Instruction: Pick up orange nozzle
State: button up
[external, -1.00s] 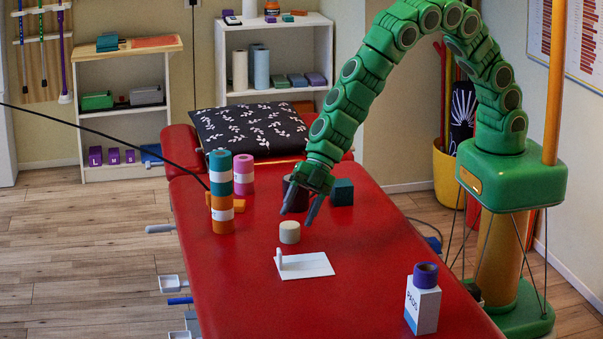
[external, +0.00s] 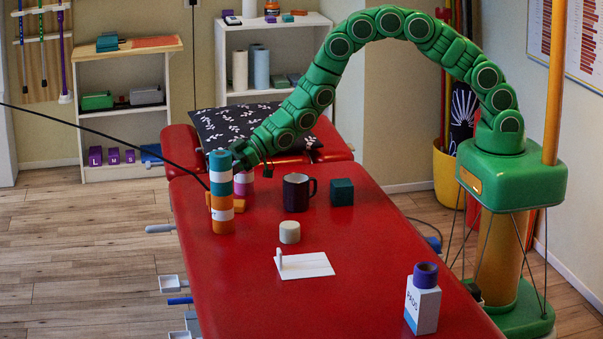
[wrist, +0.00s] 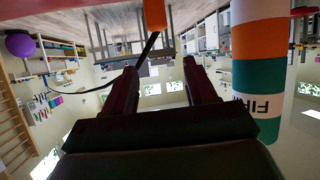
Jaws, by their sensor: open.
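The orange nozzle (external: 239,205) lies low behind the stack of rolls on the red couch, mostly hidden, with a bit of orange showing at the stack's side. In the wrist view an orange piece (wrist: 154,14) with a black hose running from it shows at the top, beyond the fingers. My gripper (external: 240,152) is beside the top of the teal, white and orange roll stack (external: 221,178), above and away from the nozzle. In the wrist view my gripper (wrist: 160,78) has its two fingers apart with nothing between them. The stack (wrist: 258,55) stands close at right there.
A pink roll (external: 244,183) stands behind the stack. A dark mug (external: 297,193), a teal cube (external: 342,192), a cream roll (external: 289,232) and a white board (external: 306,265) are on the couch (external: 265,300). A patterned pillow (external: 222,122) lies behind. The black hose (external: 100,116) crosses the left.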

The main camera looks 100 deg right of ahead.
aim_at(210, 202)
jog(key=shift+m+g, duration=0.3)
jog(key=shift+g, duration=0.1)
jog(key=f, duration=0.1)
jog(key=s+f, duration=0.1)
jog(key=f, duration=0.2)
jog(key=shift+s+f, duration=0.3)
jog(key=shift+f, duration=0.05)
jog(key=shift+x, duration=1.05)
jog(key=shift+w+a+f, duration=0.15)
jog(key=shift+w+f, duration=0.1)
jog(key=shift+w, duration=0.4)
jog(key=shift+x, duration=2.1)
jog(key=shift+r, duration=0.1)
grip_shut()
jog(key=shift+r, duration=0.1)
